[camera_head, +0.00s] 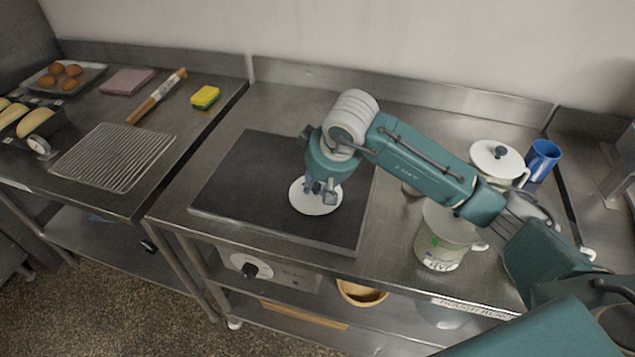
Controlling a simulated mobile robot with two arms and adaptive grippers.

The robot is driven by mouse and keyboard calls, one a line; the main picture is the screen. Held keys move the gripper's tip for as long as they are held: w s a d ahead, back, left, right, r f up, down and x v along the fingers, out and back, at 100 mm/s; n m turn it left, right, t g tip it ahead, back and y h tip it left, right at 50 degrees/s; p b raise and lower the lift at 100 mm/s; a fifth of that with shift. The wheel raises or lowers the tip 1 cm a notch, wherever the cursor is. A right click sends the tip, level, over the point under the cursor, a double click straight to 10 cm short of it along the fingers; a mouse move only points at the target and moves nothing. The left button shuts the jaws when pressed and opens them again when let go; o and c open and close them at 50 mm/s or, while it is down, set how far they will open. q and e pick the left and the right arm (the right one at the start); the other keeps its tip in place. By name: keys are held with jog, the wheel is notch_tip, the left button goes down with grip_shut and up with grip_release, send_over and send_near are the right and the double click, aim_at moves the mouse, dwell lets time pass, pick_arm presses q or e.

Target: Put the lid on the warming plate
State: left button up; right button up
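The warming plate (235,178) is a dark, flat, square slab on the steel counter. A white round lid (302,205) is at the middle right of it, in the head view. I cannot tell whether the lid rests on the plate or hangs just above it. My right gripper (321,190) points down at the lid's centre, its fingers close together around where a knob would be. The fingers hide that spot, so I cannot tell whether they grip it. My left gripper is not in view.
A white printed pot (446,240) stands right of the plate, under my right arm. Behind it are another white lidded pot (497,157) and a blue cup (542,160). A sponge (205,97), wire rack (113,157) and rolling pin (157,95) lie on the left table.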

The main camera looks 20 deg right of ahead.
jog(key=shift+o, duration=0.9)
jog(key=shift+r, duration=0.2)
jog(key=b+v, duration=0.2)
jog(key=v, duration=1)
